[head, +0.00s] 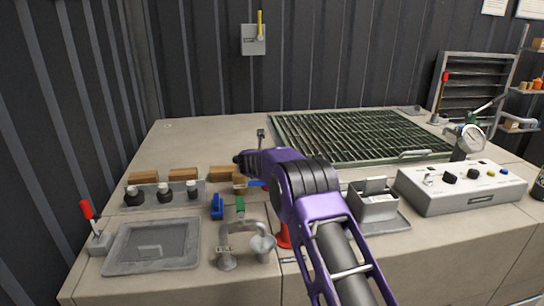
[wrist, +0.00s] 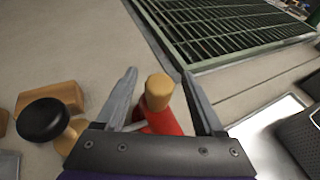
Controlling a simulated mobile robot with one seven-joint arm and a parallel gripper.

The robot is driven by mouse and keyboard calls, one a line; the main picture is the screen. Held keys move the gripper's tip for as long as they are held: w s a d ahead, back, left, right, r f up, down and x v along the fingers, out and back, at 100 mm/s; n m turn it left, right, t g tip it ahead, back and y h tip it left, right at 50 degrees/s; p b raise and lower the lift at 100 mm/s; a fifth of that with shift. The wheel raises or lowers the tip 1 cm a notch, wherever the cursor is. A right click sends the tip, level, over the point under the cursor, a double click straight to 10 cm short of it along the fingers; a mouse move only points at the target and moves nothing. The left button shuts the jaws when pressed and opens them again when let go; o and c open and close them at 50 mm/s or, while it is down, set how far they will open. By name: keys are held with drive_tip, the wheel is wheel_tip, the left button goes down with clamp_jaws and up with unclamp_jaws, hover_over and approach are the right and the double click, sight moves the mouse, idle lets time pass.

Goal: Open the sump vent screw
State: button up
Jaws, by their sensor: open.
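No part is clearly labelled as the sump vent screw, so I cannot tell which it is. In the wrist view my gripper (wrist: 159,76) is open, with one finger on each side of a tan, round-topped piece (wrist: 159,90) on a red body (wrist: 163,122). I cannot tell whether the fingers touch it. To its left is a black round knob (wrist: 42,118) beside a tan stem. In the head view my purple arm hides the fingertips; a red part (head: 283,236) shows beside the arm.
A green grating (head: 360,135) covers the back right of the bench. A grey box (head: 375,208) and a control box (head: 462,187) stand right of my arm. A grey tray (head: 152,245), a red-handled lever (head: 88,212) and a small faucet (head: 232,240) are to the left.

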drive_tip(key=shift+w+f, duration=0.1)
clamp_jaws()
idle(0.4)
